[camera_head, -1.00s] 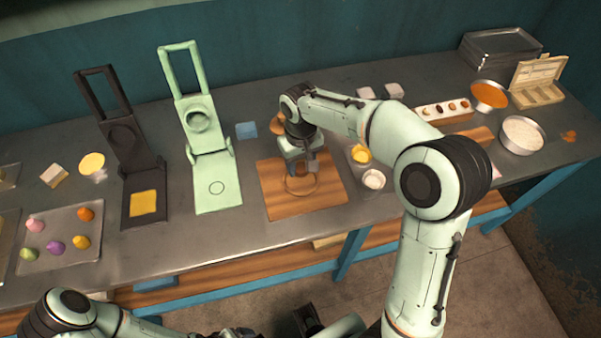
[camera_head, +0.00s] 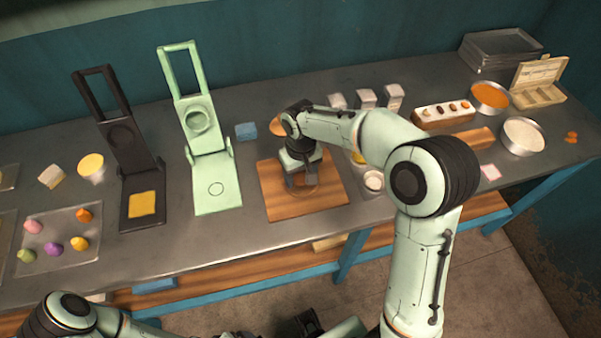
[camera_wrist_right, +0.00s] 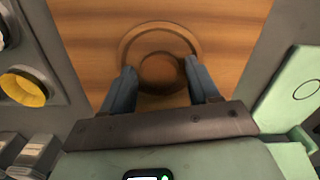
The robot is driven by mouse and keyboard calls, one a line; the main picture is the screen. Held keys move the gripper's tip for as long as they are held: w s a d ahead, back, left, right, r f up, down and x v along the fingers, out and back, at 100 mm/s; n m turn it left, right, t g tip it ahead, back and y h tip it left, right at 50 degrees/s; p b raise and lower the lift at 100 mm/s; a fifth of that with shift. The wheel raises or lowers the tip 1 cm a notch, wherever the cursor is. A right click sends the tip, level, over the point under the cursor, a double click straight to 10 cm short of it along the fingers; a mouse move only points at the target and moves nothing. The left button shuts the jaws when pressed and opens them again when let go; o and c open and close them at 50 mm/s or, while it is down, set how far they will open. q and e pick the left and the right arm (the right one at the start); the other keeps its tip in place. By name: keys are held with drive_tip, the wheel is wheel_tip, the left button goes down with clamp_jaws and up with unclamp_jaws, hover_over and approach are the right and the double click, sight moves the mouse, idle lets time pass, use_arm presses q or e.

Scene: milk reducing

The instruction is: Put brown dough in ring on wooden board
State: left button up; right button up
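The wooden board (camera_head: 328,201) lies on the grey table in the head view, and also fills the top of the right wrist view (camera_wrist_right: 232,20). A thin wood-coloured ring (camera_wrist_right: 127,40) lies on it. The brown dough (camera_wrist_right: 160,72), a dark round piece, shows between my right fingertips, inside the ring's near side as seen from the wrist. My right gripper (camera_head: 301,187) points down low over the board. Its fingers flank the dough and look shut on it; the exact height is hard to judge.
A green press (camera_head: 228,195) and a black press (camera_head: 130,212) stand open left of the board. A tray (camera_head: 82,219) of coloured dough pieces lies at far left. Small bowls (camera_head: 373,182) and pale containers (camera_head: 393,97) sit right of and behind the board.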

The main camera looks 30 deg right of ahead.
sight(301, 177)
drive_tip(key=shift+r, duration=0.25)
use_arm(q)
drive_tip(key=shift+w+r+p, duration=0.3)
drive_tip(key=shift+r+p, duration=0.15)
drive_tip(key=shift+r, duration=0.1)
drive_tip(key=shift+w+r+p, duration=0.25)
drive_tip(key=shift+r+p, duration=0.2)
drive_tip(key=shift+r, duration=0.05)
use_arm(e)
wheel_tip(301, 177, up, 12)
drive_tip(key=shift+f, duration=0.15)
